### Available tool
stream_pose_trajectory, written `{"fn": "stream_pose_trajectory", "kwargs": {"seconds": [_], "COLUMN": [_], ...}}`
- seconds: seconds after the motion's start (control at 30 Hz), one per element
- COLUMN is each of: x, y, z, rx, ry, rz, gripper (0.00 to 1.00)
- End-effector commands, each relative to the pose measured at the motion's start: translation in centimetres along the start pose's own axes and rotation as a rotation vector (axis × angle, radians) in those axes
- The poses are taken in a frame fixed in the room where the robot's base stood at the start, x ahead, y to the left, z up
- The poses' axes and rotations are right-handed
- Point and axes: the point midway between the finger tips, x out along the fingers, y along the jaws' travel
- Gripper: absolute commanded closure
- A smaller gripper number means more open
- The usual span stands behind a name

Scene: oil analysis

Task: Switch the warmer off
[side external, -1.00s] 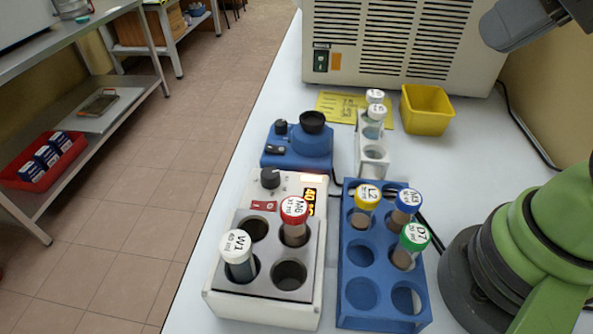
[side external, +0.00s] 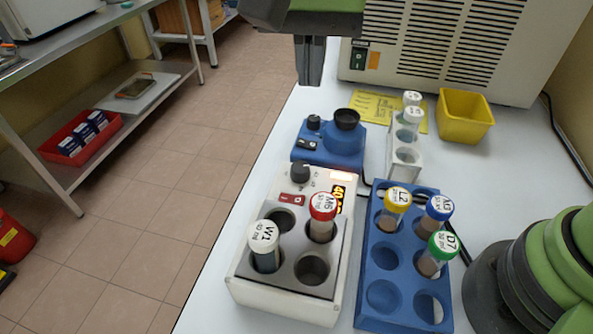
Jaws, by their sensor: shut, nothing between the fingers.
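The warmer (side external: 244,278) is a white block heater at the front of the bench. Its sloped panel has a dark knob (side external: 300,172), a red rocker switch (side external: 292,199) and a lit display (side external: 338,190) reading 40. I cannot tell the rocker's position. A white-capped tube W1 (side external: 264,247) and a red-capped tube M6 (side external: 322,218) stand in its wells; two wells are empty. My gripper (side external: 309,82) hangs at the top middle, fingers down, shut and empty. It is above and behind the warmer, apart from it and touching nothing.
A blue mixer (side external: 328,146) stands behind the warmer. A blue rack (side external: 384,262) with several capped tubes is at its right. A small white rack (side external: 406,155), a yellow bin (side external: 464,115) and a large vented machine (side external: 440,45) are farther back.

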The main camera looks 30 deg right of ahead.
Motion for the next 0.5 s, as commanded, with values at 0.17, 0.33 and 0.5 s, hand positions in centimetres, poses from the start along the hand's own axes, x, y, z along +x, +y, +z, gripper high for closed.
{"fn": "stream_pose_trajectory", "kwargs": {"seconds": [0.17, 0.33, 0.5], "x": [3.0, 4.2, 4.3], "y": [-2.3, -3.0, -3.0], "z": [1.3, 1.8, 1.9], "rx": [0.05, 0.074, 0.077], "ry": [0.004, 0.01, 0.011], "rz": [0.077, 0.105, 0.108], "gripper": [1.0, 1.0, 1.0]}}
